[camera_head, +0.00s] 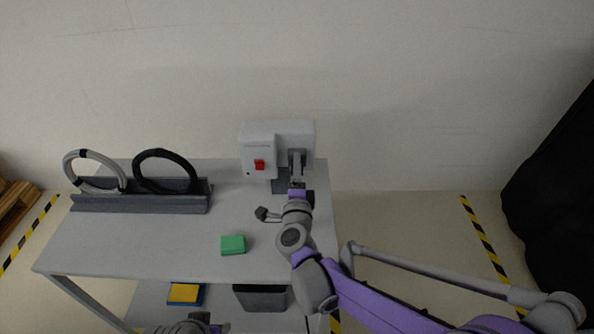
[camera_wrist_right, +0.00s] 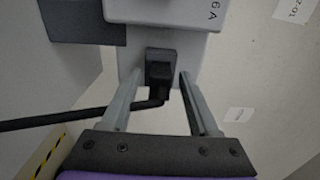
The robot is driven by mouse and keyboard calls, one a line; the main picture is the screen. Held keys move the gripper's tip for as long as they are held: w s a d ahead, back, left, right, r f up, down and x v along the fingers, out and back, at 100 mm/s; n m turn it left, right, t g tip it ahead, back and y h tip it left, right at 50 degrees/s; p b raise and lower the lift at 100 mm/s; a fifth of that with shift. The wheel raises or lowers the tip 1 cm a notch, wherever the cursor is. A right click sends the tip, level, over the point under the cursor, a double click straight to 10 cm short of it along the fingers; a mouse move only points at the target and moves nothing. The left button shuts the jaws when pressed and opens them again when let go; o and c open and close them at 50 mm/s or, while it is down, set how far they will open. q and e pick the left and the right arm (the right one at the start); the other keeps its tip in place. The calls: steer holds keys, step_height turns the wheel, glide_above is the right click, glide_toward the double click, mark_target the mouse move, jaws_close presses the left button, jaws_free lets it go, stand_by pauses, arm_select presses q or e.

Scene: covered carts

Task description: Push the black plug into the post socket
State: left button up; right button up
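The black plug (camera_wrist_right: 160,78) is at the dark socket on the pale face of the post unit (camera_wrist_right: 165,10), with its black cable (camera_wrist_right: 80,115) running off to the left. It looks pressed against or into the socket; the depth cannot be told. My right gripper (camera_wrist_right: 160,82) has its fingers on either side of the plug, with a gap showing at each side. In the head view the white post unit (camera_head: 262,140) with a red switch stands at the table's back right; my right gripper (camera_head: 297,165) is in front of it and hides the plug. My left gripper (camera_head: 195,324) barely shows at the bottom edge.
A grey rack (camera_head: 150,203) holds a grey cable coil (camera_head: 92,152) and a black coil (camera_head: 165,152) at the left. A green block (camera_head: 233,245) lies on the table (camera_head: 130,245). A small dark piece (camera_head: 262,213) is beside my right wrist.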

arm_select(q)
steer(key=shift+f, duration=0.3)
arm_select(e)
steer(key=s, duration=1.1)
arm_select(q)
steer(key=shift+s, duration=0.1)
